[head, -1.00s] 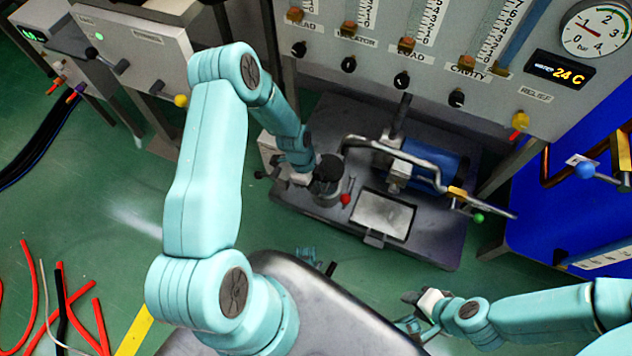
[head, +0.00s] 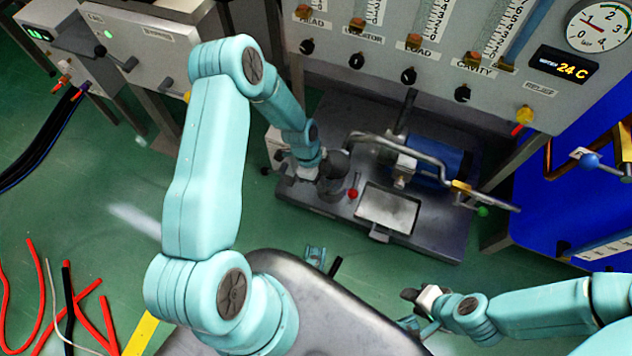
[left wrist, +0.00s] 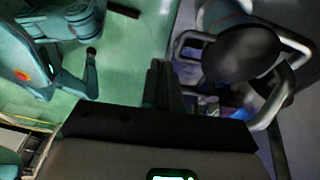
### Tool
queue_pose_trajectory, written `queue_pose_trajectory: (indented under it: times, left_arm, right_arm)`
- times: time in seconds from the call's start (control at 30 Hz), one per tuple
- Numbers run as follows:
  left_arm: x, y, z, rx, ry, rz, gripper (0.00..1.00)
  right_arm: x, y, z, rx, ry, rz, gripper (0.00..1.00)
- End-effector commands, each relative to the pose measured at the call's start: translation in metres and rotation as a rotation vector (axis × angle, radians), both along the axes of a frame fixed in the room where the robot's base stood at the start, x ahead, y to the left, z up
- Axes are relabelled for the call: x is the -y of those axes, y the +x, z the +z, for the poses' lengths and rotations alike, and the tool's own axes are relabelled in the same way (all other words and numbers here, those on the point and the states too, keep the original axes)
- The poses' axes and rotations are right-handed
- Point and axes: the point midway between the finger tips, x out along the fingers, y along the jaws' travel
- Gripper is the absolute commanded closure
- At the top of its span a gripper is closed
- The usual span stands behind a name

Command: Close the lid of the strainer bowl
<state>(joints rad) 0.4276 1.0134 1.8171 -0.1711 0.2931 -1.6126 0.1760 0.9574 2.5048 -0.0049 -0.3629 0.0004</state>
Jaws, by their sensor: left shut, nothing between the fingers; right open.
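The strainer bowl (head: 331,190) is a dark, short cylinder on the left part of the dark base plate in the head view. A dark round part at its top, which looks like the lid (head: 338,163), is partly hidden by my left gripper (head: 318,172). In the left wrist view a dark disc that looks like the lid (left wrist: 243,52) is right of my gripper fingers (left wrist: 163,85), which are shut and empty. I cannot tell how far the lid is tilted or whether the fingers touch it. My right gripper (head: 420,299) is open and empty, away from the bowl.
A bent metal pipe (head: 400,152) and a blue cylinder (head: 440,160) stand right of the bowl. A red knob (head: 353,194) and a grey tray (head: 388,208) are close by on the base plate (head: 440,228). The gauge panel (head: 430,55) rises behind.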

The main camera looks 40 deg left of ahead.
Motion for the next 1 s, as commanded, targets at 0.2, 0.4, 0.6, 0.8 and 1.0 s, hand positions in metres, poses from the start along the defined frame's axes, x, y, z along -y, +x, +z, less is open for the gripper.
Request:
queue_pose_trajectory:
  times: [0.2, 0.4, 0.6, 0.8, 1.0]
  left_arm:
    - [-0.008, -0.013, 0.044, 0.002, 0.002, 0.002, 1.00]
    - [-0.014, -0.025, 0.076, 0.003, 0.002, 0.001, 1.00]
    - [-0.018, -0.032, 0.090, 0.003, 0.002, 0.001, 1.00]
    - [-0.018, -0.034, 0.091, 0.002, 0.000, 0.001, 1.00]
    - [0.012, -0.045, 0.084, -0.054, -0.020, 0.188, 1.00]
  right_arm:
    - [0.000, 0.000, 0.016, 0.000, 0.000, 0.000, 0.57]
    - [0.000, 0.000, 0.026, 0.000, 0.000, 0.000, 0.57]
    - [0.000, 0.000, 0.029, 0.000, 0.000, 0.000, 0.57]
    - [0.000, 0.000, 0.029, 0.000, 0.000, 0.000, 0.57]
    - [0.000, 0.000, 0.029, 0.000, 0.000, 0.000, 0.57]
